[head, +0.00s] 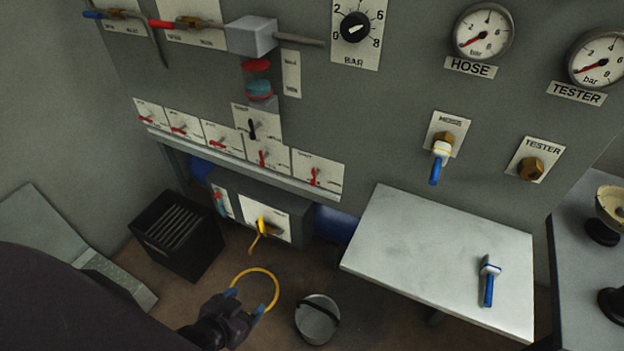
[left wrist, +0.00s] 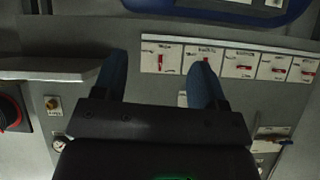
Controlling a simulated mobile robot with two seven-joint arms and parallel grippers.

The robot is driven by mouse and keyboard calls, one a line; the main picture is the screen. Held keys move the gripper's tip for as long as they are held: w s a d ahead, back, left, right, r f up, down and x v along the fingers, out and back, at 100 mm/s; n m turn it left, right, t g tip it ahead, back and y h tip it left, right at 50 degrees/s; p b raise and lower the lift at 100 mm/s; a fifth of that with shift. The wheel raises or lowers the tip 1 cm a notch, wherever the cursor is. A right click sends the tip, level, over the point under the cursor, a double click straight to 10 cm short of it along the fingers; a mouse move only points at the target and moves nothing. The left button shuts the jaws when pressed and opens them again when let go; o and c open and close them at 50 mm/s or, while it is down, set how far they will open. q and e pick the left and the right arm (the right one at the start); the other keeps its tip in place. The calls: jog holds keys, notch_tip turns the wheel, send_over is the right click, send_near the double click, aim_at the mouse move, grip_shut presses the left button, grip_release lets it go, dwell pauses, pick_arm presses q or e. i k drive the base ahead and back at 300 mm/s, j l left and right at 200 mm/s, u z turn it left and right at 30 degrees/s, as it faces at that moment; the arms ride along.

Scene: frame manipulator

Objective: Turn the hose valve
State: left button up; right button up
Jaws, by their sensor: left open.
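Small valves with red levers on white plates line the panel's lower edge (head: 263,158); a black-lever valve (head: 252,128) sits just above them. Their labels are too small to read, so I cannot tell which is the hose valve. A gauge marked HOSE (head: 482,32) is above a brass fitting with a blue and white connector (head: 439,162). My left gripper (head: 245,301) is open and empty, low in front of the panel and well apart from the valves. In the left wrist view, the open fingers (left wrist: 158,75) stand apart, with lever plates (left wrist: 245,63) beyond.
A yellow ring (head: 276,283) shows by the left fingers; contact is unclear. A metal bucket (head: 318,318) and black crate (head: 180,236) stand on the floor. A grey table (head: 430,250) at right holds another blue and white connector (head: 488,280).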

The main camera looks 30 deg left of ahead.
aim_at(314, 174)
jog(key=j+u, duration=0.25)
jog(key=j, duration=1.15)
jog(key=j+u, duration=0.2)
jog(key=j, duration=1.2)
